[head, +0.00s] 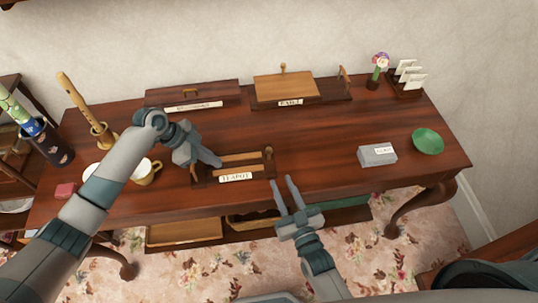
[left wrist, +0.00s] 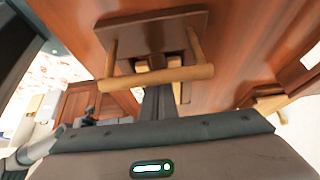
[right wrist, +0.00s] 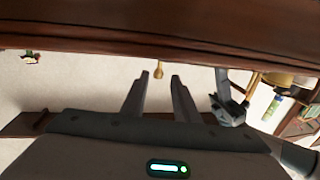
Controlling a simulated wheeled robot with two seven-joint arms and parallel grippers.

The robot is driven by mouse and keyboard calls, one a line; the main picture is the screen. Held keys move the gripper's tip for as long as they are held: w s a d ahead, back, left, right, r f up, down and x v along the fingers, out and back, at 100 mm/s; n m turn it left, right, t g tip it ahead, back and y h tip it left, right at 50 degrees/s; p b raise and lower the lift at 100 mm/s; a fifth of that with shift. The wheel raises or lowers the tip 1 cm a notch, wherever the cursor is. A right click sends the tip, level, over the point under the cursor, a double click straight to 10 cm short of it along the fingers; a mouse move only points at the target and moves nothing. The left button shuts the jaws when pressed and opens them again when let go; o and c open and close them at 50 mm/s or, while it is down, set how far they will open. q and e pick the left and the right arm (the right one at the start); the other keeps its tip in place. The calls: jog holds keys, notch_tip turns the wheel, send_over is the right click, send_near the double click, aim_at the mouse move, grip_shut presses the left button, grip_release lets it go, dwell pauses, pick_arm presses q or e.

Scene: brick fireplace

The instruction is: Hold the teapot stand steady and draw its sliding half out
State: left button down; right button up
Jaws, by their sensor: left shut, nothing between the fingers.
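The teapot stand (head: 259,175) lies near the front edge of the desk. It has a dark frame, pale wooden rails and a white TEAPOT label (head: 235,177). My left gripper (head: 218,162) is over the stand's left part, its fingers together and empty. In the left wrist view a pale wooden bar on two posts (left wrist: 155,80) juts from a dark panel (left wrist: 150,32), close to the fingertips; whether they touch I cannot tell. My right gripper (head: 280,183) is open and empty by the stand's right end; its fingers stand apart in the right wrist view (right wrist: 159,80).
A mustard cup (head: 145,178) and red block (head: 66,190) stand left of the stand. A grey box (head: 377,155) and green bowl (head: 428,141) are on the right. Labelled wooden boxes (head: 286,87) line the back. The desk's middle right is clear.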

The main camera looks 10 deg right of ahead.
aim_at(269, 157)
jog(key=w, duration=0.4)
jog(key=w+a, duration=0.1)
jog(key=w, duration=0.2)
jog(key=w+a, duration=0.1)
jog(key=w, duration=0.3)
jog(key=shift+w+a, duration=0.15)
jog(key=shift+w, duration=0.2)
grip_shut()
dwell(1.2)
